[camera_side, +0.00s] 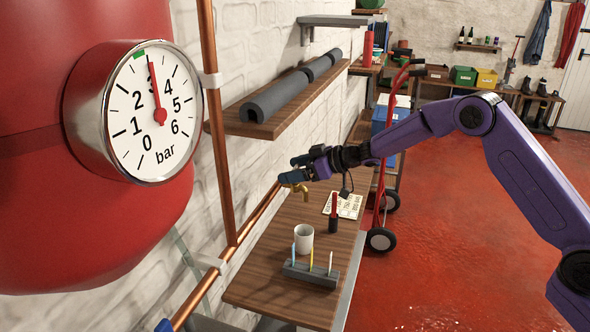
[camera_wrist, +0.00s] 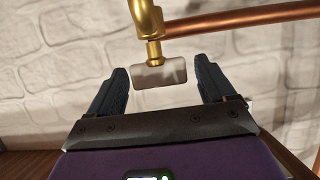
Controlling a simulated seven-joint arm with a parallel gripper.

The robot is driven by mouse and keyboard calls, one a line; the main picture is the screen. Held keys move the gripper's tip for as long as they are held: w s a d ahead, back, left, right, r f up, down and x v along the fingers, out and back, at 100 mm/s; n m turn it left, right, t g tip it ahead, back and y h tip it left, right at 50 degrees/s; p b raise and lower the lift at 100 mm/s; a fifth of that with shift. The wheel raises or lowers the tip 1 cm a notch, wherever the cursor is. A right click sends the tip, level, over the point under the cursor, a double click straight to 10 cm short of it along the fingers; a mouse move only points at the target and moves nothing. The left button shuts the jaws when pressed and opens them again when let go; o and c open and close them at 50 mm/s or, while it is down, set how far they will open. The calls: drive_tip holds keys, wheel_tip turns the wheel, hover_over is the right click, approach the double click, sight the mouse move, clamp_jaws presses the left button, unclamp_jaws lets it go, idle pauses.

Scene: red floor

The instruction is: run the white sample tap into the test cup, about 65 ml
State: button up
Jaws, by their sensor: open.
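The brass tap (camera_wrist: 146,20) hangs from a copper pipe in the wrist view, with its white handle (camera_wrist: 160,73) between my fingers. My gripper (camera_wrist: 161,84) is open, with a finger on each side of the handle and visible gaps. In the side view my gripper (camera_side: 303,163) is at the brass tap (camera_side: 295,177), above the bench, and hides the handle. The white test cup (camera_side: 303,239) stands upright on the wooden bench, below and nearer the camera than the tap. Its inside is too small to read, and no water stream shows.
A grey rack (camera_side: 310,274) with coloured sticks stands in front of the cup. A red-and-black item (camera_side: 333,213) and a printed card (camera_side: 343,205) are behind it. The copper pipe (camera_side: 264,204) runs along the wall. A pressure gauge (camera_side: 153,112) reads near 3 bar.

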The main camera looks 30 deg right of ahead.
drive_tip(key=c, duration=1)
drive_tip(key=shift+o, duration=0.2)
drive_tip(key=shift+n+g+y, duration=0.9)
drive_tip(key=shift+n+g, duration=0.2)
drive_tip(key=shift+n, duration=0.1)
drive_tip(key=o, duration=1)
drive_tip(key=shift+c, duration=0.2)
drive_tip(key=v, duration=1.7)
drive_tip(key=shift+d+r, duration=0.15)
drive_tip(key=shift+d, duration=0.1)
